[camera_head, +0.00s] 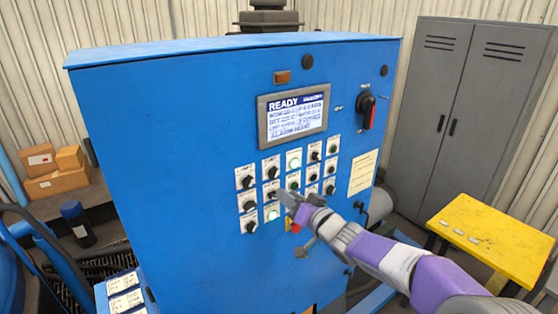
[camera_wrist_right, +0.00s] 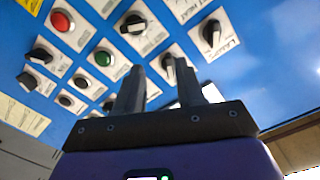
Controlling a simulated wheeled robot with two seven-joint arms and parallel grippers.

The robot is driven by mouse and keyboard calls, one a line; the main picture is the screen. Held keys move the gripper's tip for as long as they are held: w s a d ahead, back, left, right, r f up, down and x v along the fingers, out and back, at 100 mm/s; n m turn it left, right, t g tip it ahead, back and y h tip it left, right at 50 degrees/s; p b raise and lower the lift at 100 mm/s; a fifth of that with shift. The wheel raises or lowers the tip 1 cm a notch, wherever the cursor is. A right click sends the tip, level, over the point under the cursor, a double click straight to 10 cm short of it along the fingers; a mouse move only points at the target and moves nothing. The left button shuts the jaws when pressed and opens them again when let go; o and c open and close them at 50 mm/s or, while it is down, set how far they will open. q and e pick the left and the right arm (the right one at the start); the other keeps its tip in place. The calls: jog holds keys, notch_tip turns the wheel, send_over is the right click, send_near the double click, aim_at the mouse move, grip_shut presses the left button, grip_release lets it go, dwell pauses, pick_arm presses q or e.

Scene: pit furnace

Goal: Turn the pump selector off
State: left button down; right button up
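The blue control cabinet (camera_head: 160,130) carries a panel with several black selector knobs, round buttons and lit lamps. The labels are too small or blurred to tell which knob is the pump selector. My right gripper (camera_head: 284,198) is at the lower middle of the panel and hides part of it. In the right wrist view my right gripper (camera_wrist_right: 160,66) has its two fingers apart, pointing at the panel. A black selector knob (camera_wrist_right: 169,69) shows between the fingertips; I cannot tell whether they touch it. My left gripper is not in view.
A lit display (camera_head: 297,117) reads READY above the knobs. A red-and-black rotary switch (camera_head: 367,111) is at the upper right. Other knobs, such as one black knob (camera_wrist_right: 211,33), sit close around the fingers. A yellow table (camera_head: 490,235) and grey locker (camera_head: 470,105) stand to the right.

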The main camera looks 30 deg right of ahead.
aim_at(277, 174)
jog(key=shift+t, duration=0.3)
jog(key=w+r, duration=0.1)
jog(key=w, duration=0.1)
jog(key=w+r+p, duration=0.1)
jog(key=w, duration=0.1)
jog(key=w+r, duration=0.1)
jog(key=w, duration=0.1)
jog(key=shift+w+d, duration=0.15)
jog(key=shift+w, duration=0.25)
grip_shut()
